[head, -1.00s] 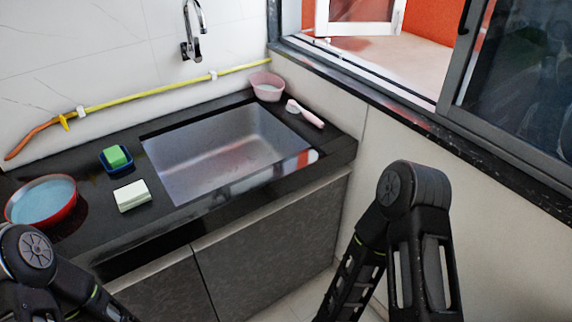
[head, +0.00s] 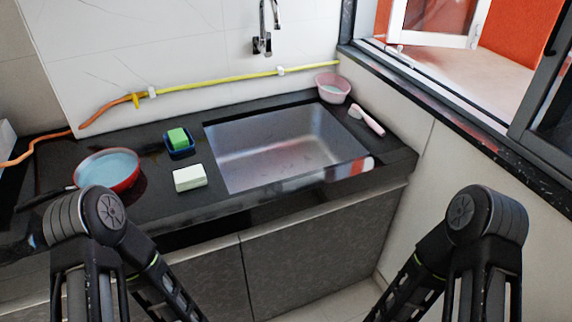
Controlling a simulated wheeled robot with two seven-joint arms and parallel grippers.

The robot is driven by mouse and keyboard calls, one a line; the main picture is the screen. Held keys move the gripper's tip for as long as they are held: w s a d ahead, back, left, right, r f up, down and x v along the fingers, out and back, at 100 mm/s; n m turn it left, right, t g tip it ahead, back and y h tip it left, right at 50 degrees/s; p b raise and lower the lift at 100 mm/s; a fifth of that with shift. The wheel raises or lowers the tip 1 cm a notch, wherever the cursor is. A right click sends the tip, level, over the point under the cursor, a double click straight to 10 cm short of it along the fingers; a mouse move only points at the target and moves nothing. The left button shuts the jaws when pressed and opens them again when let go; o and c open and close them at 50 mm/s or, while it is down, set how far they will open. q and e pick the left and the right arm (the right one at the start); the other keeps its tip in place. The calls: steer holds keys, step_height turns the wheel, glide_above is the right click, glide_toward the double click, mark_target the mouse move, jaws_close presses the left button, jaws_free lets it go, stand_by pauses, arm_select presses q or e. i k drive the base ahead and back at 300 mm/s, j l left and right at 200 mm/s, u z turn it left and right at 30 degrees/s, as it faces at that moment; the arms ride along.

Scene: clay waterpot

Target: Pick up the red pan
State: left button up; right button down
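The red pan (head: 126,183) sits on the dark countertop at the left, behind my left arm. It has a red outer wall and a pale blue inside. A dark handle seems to point left from it, partly hidden by my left arm. Both arms show in the lower part of the head view, bent downward, in front of the counter. Both grippers are below the frame, so their fingers are hidden. Neither arm appears to touch the pan.
A sink (head: 285,150) is in the middle of the counter. A green sponge in a blue holder (head: 179,141) and a pale block (head: 189,178) lie between pan and sink. A pink bowl (head: 333,88) and a pink-handled brush (head: 368,121) are at the back right corner.

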mark_target(117, 169)
steer(key=j+u, duration=0.1)
steer(key=u, duration=1.25)
